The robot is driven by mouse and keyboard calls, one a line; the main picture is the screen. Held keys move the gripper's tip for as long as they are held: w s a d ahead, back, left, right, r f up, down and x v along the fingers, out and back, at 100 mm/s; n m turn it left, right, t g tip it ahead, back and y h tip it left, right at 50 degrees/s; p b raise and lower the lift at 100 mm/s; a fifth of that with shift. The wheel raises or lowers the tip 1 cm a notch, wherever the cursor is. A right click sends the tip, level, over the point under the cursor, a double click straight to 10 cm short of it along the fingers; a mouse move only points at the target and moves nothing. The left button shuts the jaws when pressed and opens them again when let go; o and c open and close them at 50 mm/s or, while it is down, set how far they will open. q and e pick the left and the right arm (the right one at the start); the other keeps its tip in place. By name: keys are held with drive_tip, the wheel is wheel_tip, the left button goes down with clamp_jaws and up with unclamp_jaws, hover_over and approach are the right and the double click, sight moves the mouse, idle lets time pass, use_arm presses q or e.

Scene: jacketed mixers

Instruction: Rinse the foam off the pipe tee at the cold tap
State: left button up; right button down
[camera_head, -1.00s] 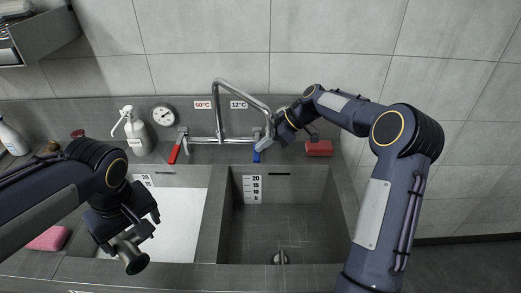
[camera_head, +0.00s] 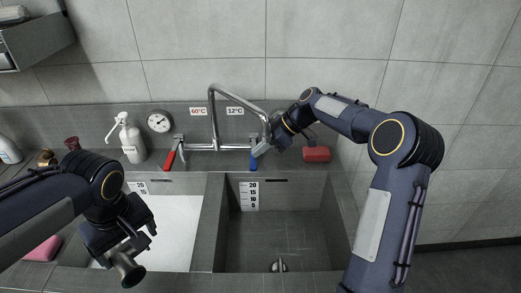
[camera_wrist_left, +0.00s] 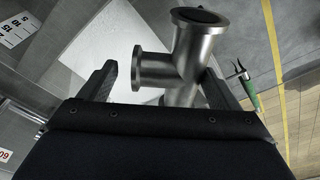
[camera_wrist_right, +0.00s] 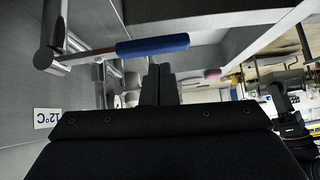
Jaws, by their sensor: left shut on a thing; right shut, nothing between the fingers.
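The metal pipe tee (camera_wrist_left: 185,60) is gripped between the fingers of my left gripper (camera_wrist_left: 160,90). In the head view the tee (camera_head: 127,268) hangs over the front of the left, white-filled basin, and my left gripper (camera_head: 135,240) is shut on it. No foam is clearly visible on the tee. My right gripper (camera_head: 268,146) is shut and empty beside the blue tap lever (camera_head: 254,160) under the 12°C label (camera_head: 235,111). The blue lever (camera_wrist_right: 152,45) also shows just beyond my shut right fingers (camera_wrist_right: 160,82); I cannot tell whether they touch. No water stream is visible at the spout.
The right basin (camera_head: 300,240) looks empty, with a drain at its front. A red lever (camera_head: 170,158) is under the 60°C label. A soap dispenser (camera_head: 131,139), a gauge (camera_head: 159,121) and a red block (camera_head: 316,154) stand along the back. A pink sponge (camera_head: 42,249) lies left.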

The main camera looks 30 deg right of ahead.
drive_tip(key=b+v, duration=0.1)
drive_tip(key=v, duration=1.1)
drive_tip(key=shift+f, duration=0.1)
